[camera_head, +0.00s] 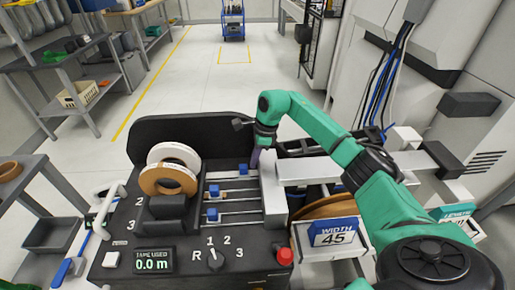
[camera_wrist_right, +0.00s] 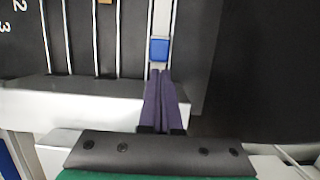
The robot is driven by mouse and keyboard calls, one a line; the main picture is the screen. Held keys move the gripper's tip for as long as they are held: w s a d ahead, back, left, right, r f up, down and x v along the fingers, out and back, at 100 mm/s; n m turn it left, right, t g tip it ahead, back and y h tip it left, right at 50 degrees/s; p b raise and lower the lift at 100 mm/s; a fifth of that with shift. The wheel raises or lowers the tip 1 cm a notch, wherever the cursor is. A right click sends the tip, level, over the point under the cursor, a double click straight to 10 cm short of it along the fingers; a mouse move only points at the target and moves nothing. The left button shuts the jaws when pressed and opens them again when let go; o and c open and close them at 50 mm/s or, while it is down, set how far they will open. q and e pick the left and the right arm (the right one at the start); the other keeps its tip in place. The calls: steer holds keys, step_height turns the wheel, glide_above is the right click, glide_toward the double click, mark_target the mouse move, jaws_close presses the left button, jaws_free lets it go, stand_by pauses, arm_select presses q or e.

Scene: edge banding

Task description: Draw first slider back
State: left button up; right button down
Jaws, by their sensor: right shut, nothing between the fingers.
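The first slider, a blue block (camera_head: 243,169), sits on the farthest rail of the black machine, toward that rail's right end. In the right wrist view the blue block (camera_wrist_right: 159,50) is just beyond my fingertips, and whether they touch it is unclear. My right gripper (camera_head: 255,158) is shut and empty, low beside the block on its right. Its purple fingers (camera_wrist_right: 160,74) lie together in line with the rail. Two other blue sliders, a middle one (camera_head: 213,190) and a near one (camera_head: 212,214), stand at the left on their rails. My left gripper is not in view.
A light grey bar (camera_head: 273,190) borders the rails on the right. White and tan tape rolls (camera_head: 170,178) stand at the left.

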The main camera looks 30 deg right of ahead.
steer(key=shift+a+f, duration=0.1)
steer(key=shift+f, duration=0.1)
steer(key=shift+w+a, duration=0.1)
steer(key=w+a, duration=0.1)
steer(key=a, duration=0.2)
steer(key=w+a+b, duration=0.1)
steer(key=a, duration=0.1)
steer(key=w+a+b, duration=0.1)
steer(key=w+a, duration=0.1)
steer(key=a, duration=0.1)
steer(key=shift+a, duration=0.3)
